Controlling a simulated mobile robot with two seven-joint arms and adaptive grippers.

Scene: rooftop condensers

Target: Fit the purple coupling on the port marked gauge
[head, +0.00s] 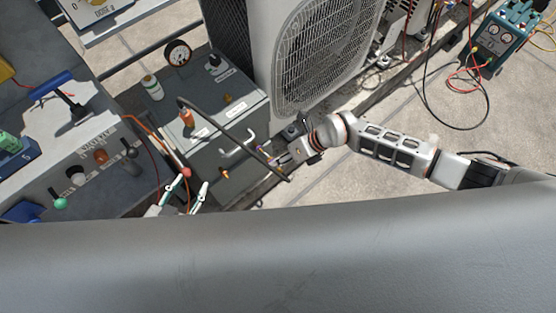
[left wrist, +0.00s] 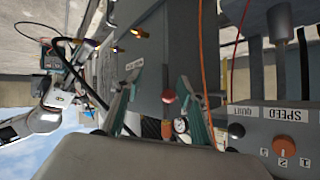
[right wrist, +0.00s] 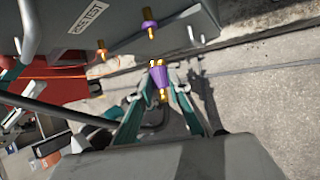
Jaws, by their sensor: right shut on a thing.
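The purple coupling (right wrist: 158,84), with brass ends, sits between the fingertips of my right gripper (right wrist: 160,98). My right gripper (head: 283,160) is shut on it beside the front of a grey box (head: 247,133). In the right wrist view, a brass port with a purple ring (right wrist: 150,25) stands out from the box above the coupling, apart from it. A brass port with an orange ring (right wrist: 102,50) is left of that. A label (right wrist: 90,18) near them is hard to read; I cannot tell which port is gauge. My left gripper (head: 191,192) is open and empty.
A dark hose (head: 235,137) arches over the box close to my right gripper. A red knob (left wrist: 168,96) shows between my left fingers. A condenser (head: 320,50) stands behind; a control panel (head: 100,165) is at left.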

